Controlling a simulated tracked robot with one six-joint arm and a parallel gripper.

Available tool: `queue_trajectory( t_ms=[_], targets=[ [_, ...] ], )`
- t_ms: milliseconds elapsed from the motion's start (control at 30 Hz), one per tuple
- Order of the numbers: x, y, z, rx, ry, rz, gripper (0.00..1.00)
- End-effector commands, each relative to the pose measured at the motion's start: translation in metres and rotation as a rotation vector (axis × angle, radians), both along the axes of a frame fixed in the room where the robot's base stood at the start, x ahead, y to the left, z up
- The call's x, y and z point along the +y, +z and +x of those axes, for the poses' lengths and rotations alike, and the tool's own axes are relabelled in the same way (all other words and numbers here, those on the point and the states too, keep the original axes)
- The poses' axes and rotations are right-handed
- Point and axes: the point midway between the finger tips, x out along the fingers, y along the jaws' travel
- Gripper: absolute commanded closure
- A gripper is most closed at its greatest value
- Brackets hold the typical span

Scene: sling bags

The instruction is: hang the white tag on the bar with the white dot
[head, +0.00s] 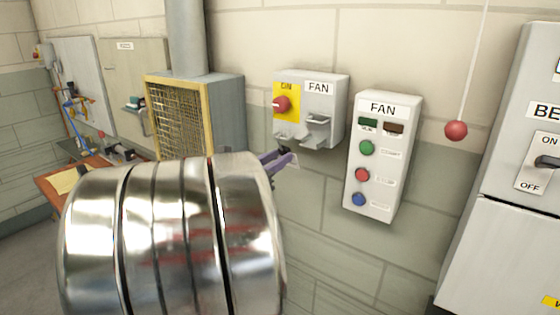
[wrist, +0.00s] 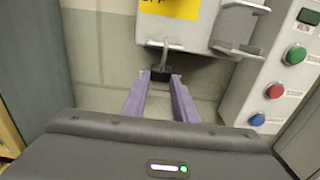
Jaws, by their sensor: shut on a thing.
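My gripper (wrist: 160,80) has its two purple fingers shut on a small tag (wrist: 160,74), which looks dark and shaded in the wrist view. A thin stem rises from it towards a grey bar (wrist: 166,46) under the fan box. I cannot tell whether the stem touches that bar. In the head view my gripper (head: 283,161) is just below the left bar (head: 285,133) of the grey fan box (head: 338,90), with a pale edge at its tips. A second grey bar or bracket (head: 317,130) projects to the right. No white dot is clear on either bar.
A fan control box (head: 384,155) with green, red and blue buttons is close on the right. A red ball (head: 456,131) hangs on a cord. A yellow-framed mesh unit (head: 180,118) is at the left. A grey cabinet (head: 505,245) stands far right.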

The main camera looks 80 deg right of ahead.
Motion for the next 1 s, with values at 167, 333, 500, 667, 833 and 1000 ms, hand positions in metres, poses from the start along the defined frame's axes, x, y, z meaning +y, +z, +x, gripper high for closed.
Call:
queue_trajectory(
  t_ms=[167, 333, 500, 667, 833, 1000],
  targets=[
    [0.000, 0.004, 0.000, 0.000, 0.000, 0.000, 1.00],
    [0.000, 0.009, 0.000, -0.001, -0.001, -0.001, 1.00],
    [-0.001, 0.015, 0.000, -0.001, -0.001, -0.004, 1.00],
    [-0.001, 0.021, 0.000, -0.001, -0.001, -0.007, 1.00],
    [-0.001, 0.028, -0.001, -0.002, -0.002, -0.012, 1.00],
    [0.000, 0.033, -0.001, 0.000, -0.004, -0.013, 1.00]
  ],
)
